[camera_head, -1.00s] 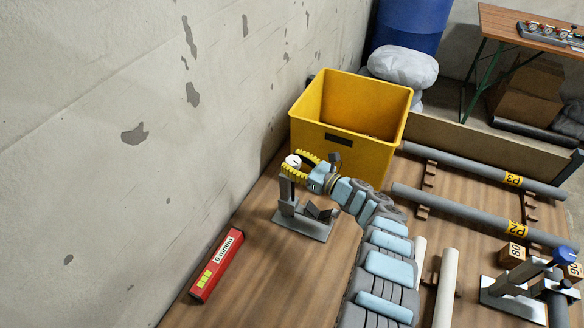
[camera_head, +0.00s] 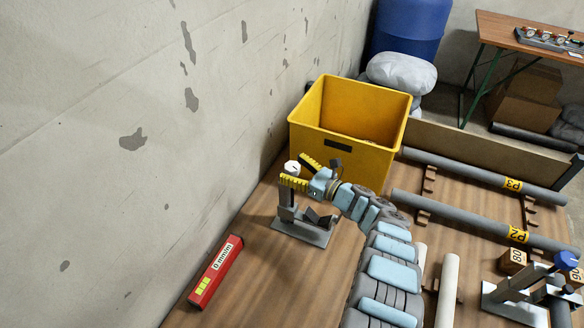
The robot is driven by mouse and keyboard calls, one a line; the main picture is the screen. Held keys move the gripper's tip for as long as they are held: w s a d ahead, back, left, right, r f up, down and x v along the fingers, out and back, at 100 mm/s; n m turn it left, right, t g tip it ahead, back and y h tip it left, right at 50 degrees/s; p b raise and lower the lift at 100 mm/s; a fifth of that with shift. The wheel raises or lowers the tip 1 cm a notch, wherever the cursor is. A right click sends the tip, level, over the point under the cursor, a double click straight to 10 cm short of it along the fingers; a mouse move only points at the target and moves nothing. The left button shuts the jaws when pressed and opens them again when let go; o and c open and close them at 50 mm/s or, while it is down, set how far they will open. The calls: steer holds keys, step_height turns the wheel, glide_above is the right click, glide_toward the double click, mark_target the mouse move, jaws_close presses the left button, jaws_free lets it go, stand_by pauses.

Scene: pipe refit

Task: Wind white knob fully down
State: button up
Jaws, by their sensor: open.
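The white knob (camera_head: 292,167) sits on top of a grey metal clamp stand (camera_head: 302,228) on the wooden bench, near the wall. My gripper (camera_head: 300,172) is at the knob with its yellow-black fingers apart, one on the near side of the knob and the other beyond it to the right. The near finger hides the part just under the knob. I cannot tell whether either finger touches the knob.
A yellow bin (camera_head: 356,126) stands just behind my gripper. A red box with a display (camera_head: 216,271) lies at the left. Pipes P3 (camera_head: 470,172) and P2 (camera_head: 480,221) lie on wooden rests at the right. A second clamp with a blue knob (camera_head: 566,259) stands far right.

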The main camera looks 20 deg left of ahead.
steer(key=v, duration=1.1)
steer(key=shift+d, duration=0.35)
